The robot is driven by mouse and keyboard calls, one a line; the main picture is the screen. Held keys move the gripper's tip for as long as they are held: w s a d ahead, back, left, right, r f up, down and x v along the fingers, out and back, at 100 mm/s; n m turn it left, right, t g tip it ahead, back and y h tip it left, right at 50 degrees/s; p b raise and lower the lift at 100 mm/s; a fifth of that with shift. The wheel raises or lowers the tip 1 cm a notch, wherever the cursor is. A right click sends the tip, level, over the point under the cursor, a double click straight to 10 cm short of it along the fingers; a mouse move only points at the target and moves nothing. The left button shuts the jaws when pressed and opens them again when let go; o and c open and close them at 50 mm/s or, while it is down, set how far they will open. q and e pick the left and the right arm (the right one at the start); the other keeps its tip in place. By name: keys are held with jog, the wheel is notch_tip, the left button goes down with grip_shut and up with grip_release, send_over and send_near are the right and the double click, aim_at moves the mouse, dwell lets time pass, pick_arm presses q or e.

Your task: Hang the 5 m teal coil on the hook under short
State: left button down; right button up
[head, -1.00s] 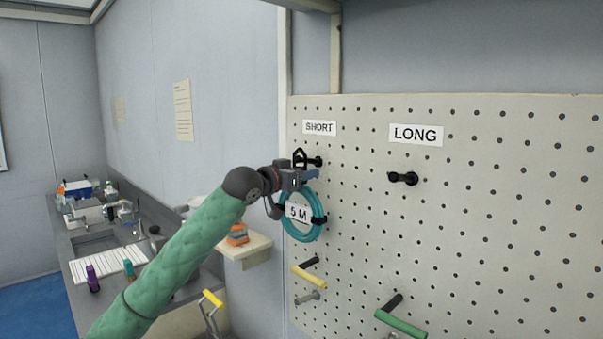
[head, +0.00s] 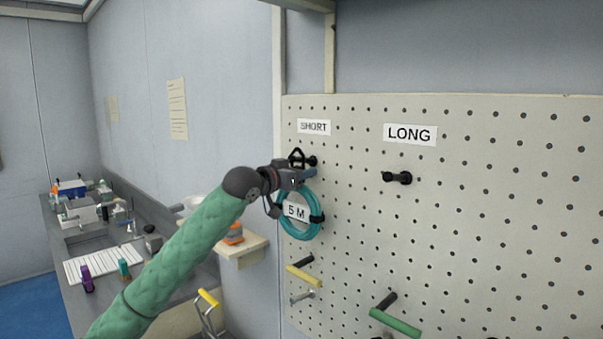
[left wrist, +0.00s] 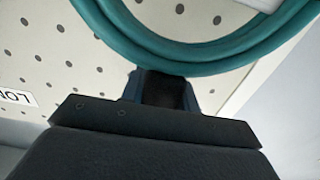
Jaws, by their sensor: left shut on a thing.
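The teal coil (head: 299,236) carries a white "5 M" tag (head: 296,211) and hangs upright from my left gripper (head: 300,178). The gripper is shut on its top, and the coil also shows in the left wrist view (left wrist: 190,58). The black hook (head: 311,161) under the SHORT label (head: 314,127) is just above and behind the gripper, partly hidden by it. In the head view the coil sits below this hook, close in front of the pegboard; I cannot tell whether it touches the hook. My right gripper is not in view.
The pegboard (head: 480,220) also bears a LONG label (head: 410,134) over a second black hook (head: 399,178). Below are a yellow-handled tool (head: 304,276) and a green-handled one (head: 395,322). A small shelf (head: 243,249) with an orange item stands left of the coil.

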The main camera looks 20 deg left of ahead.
pick_arm(q)
jog(key=shift+w+d+f, duration=0.15)
jog(key=shift+w+f, duration=0.1)
jog(key=shift+w, duration=0.1)
jog(key=shift+w+f, duration=0.1)
jog(key=shift+f, duration=0.25)
dwell(1.0)
dwell(0.3)
